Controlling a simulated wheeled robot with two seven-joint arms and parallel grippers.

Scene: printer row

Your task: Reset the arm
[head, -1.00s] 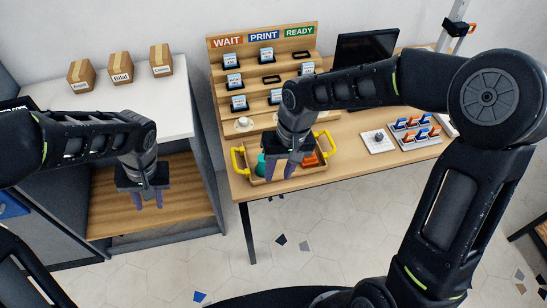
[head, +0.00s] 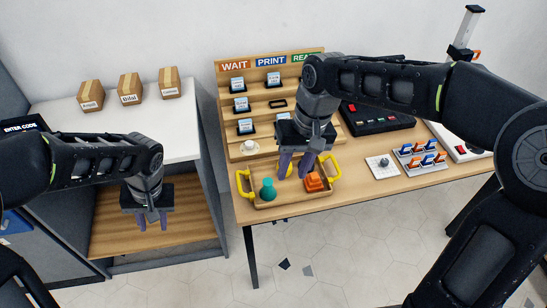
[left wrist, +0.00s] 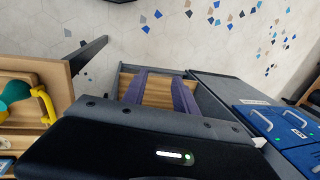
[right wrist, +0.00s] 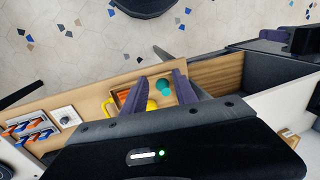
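My left gripper (head: 152,221) hangs above the wooden shelf inside the grey cabinet at the left. Its two purple fingers are apart with nothing between them, as the left wrist view (left wrist: 160,95) also shows. My right gripper (head: 294,170) hangs over the back of the wooden tray with yellow handles (head: 294,201), fingers pointing down. Its fingers stand apart. In the right wrist view (right wrist: 160,90) a yellow piece (right wrist: 151,104) shows between and beyond them, seemingly lying in the tray. A teal piece (head: 268,189) and an orange piece (head: 314,182) are in the tray.
The tray is on the wooden table beside a rack marked WAIT, PRINT, READY (head: 260,104) holding several labelled cards. A black device (head: 378,117), white pad (head: 382,166) and clip holder (head: 421,157) are to the right. Several cardboard boxes (head: 131,88) top the white cabinet.

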